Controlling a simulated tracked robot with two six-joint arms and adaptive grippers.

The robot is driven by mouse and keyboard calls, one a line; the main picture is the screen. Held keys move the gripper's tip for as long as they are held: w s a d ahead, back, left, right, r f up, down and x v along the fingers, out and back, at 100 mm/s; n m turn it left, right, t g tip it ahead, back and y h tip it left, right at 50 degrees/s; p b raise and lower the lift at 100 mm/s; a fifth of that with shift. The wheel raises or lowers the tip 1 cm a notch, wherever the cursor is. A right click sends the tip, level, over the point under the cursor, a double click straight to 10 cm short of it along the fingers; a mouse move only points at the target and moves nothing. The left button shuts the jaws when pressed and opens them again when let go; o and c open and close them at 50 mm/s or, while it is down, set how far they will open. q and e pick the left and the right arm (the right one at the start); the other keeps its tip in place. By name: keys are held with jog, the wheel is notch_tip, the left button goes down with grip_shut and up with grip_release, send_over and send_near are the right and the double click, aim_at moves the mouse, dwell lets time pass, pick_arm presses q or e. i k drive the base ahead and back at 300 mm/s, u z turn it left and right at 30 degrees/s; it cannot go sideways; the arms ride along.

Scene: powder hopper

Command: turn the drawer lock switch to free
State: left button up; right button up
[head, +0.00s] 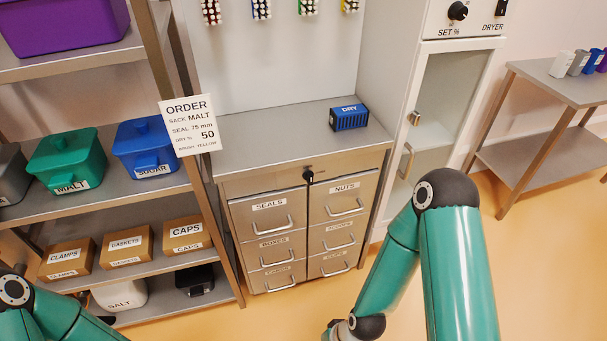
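The drawer lock switch (308,177) is a small black knob on the front strip of the steel drawer cabinet (300,131), just under its top and between the two drawer columns. It looks close to vertical; any setting marks are too small to read. The drawers, with labels such as SEALS (269,205) and NUTS (344,188), appear shut. My green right arm stands in front, to the right of the cabinet, and its gripper is below the picture. My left arm shows only at the lower left, and its gripper is out of view.
A blue DRY box (349,117) sits on the cabinet top. A shelf rack with bins (66,160) and cartons (124,247) stands left, an order sign (190,125) on its post. The dryer (447,120) stands right, with a side table (560,82) beyond. Floor before the drawers is clear.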

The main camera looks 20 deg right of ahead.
aim_at(309, 176)
jog(key=z, duration=1.7)
jog(key=i, duration=0.1)
jog(key=u, duration=2.95)
jog(key=k, duration=1.55)
jog(key=z, duration=0.75)
jog(key=i, duration=1)
jog(key=u, duration=0.05)
